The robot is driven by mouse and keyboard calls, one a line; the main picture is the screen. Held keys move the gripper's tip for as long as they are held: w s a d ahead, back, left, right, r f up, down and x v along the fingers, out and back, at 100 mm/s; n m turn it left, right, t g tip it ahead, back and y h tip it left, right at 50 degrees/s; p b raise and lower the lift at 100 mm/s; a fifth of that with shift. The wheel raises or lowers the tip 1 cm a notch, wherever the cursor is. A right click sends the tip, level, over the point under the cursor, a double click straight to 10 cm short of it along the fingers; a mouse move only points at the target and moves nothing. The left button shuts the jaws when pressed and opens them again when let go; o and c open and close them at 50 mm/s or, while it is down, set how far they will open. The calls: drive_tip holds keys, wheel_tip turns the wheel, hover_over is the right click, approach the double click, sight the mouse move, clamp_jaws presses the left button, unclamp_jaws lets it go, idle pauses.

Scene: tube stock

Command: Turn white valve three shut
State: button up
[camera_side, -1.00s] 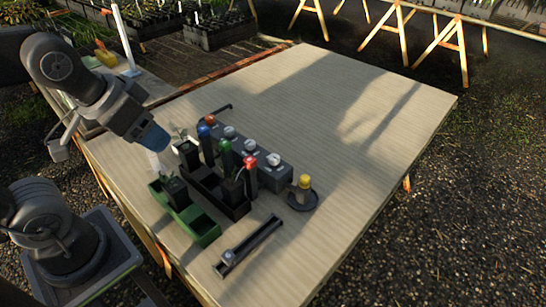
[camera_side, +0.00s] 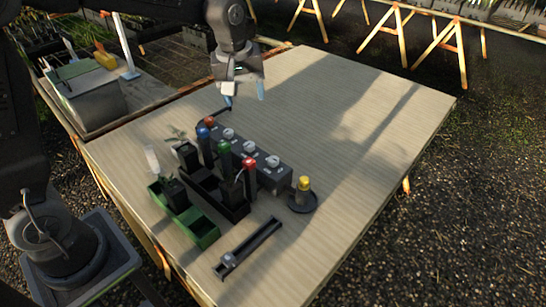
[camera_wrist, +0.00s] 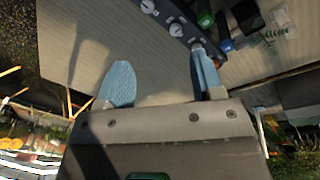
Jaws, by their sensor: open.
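A dark grey valve block (camera_side: 262,171) on the wooden table carries a row of white valve knobs: one at the far end (camera_side: 229,133), a middle one (camera_side: 249,147) and a near one (camera_side: 272,161). Their number labels are too small to read. Two white knobs also show at the top of the wrist view, one near the edge (camera_wrist: 148,6) and one lower (camera_wrist: 176,30). My gripper (camera_side: 245,95) is open and empty, above the table beyond the block's far end. Its pale blue fingers are spread in the wrist view (camera_wrist: 162,76), the right one overlapping the block's end.
Blue- (camera_side: 204,132), green- (camera_side: 224,147) and red-topped (camera_side: 249,163) posts stand beside the block. A green tray (camera_side: 203,233), a slide rail (camera_side: 250,246) and a yellow-topped post (camera_side: 303,184) are nearer. The table's right half is clear.

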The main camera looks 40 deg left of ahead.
sight(273, 159)
drive_tip(key=w+f+n+g, duration=0.2)
drive_tip(key=w+f+n, duration=0.3)
drive_tip(key=w+f, duration=0.6)
drive_tip(key=f, duration=0.4)
drive_tip(key=s+f, duration=0.1)
drive_tip(key=f, duration=0.9)
drive_tip(key=shift+s+a+f, duration=0.2)
drive_tip(key=c, duration=0.9)
